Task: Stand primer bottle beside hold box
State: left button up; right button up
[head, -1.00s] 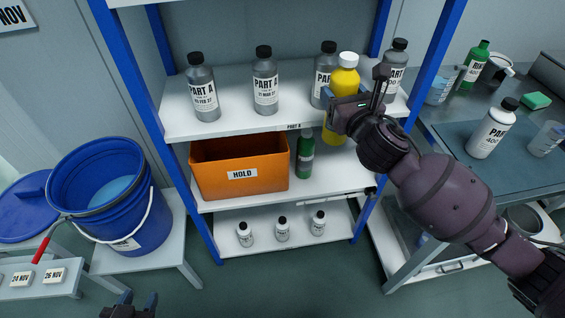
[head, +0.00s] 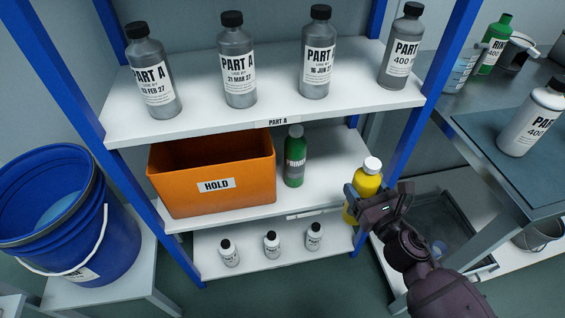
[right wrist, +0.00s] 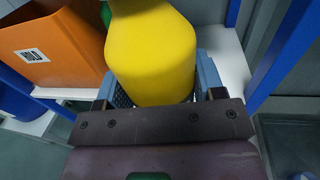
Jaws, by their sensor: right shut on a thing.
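The yellow bottle (head: 369,184) with a white cap is held upright by my right gripper (head: 372,207), which is shut on its body. It is at the front right of the middle shelf; I cannot tell whether its base touches anything. The wrist view shows the yellow bottle (right wrist: 152,55) between the fingers, its label out of sight. The orange hold box (head: 216,186) stands on the middle shelf at left. A green bottle (head: 295,160), its label seeming to read PRIMER, stands upright just right of the box. My left gripper is out of view.
Grey Part A bottles (head: 238,65) line the upper shelf (head: 195,118). Small white bottles (head: 271,245) stand on the bottom shelf. A blue post (head: 448,65) rises at the rack's front right. The middle shelf (head: 330,170) is clear right of the green bottle.

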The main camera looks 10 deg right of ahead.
jog(key=w+a+f+b, duration=0.1)
jog(key=w+f+b, duration=0.1)
jog(key=w, duration=0.6)
jog(key=w+a+f+b, duration=0.2)
jog(key=w, duration=0.7)
jog(key=shift+w+a, duration=0.15)
jog(key=shift+a, duration=0.05)
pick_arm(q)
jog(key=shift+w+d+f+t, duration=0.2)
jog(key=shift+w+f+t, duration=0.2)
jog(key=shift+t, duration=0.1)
pick_arm(e)
jog(key=o, duration=1.1)
jog(key=shift+r, duration=0.1)
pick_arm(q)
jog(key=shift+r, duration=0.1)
pick_arm(e)
jog(key=shift+r, duration=0.1)
pick_arm(q)
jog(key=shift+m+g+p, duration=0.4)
jog(key=shift+p, duration=0.45)
pick_arm(e)
jog(key=s, duration=0.4)
jog(key=s+d, duration=0.1)
jog(key=s, duration=0.3)
jog(key=s+d, duration=0.1)
jog(key=s, duration=0.2)
jog(key=shift+s+d+r, duration=0.1)
jog(key=shift+s+d, duration=0.05)
jog(key=shift+s, duration=0.25)
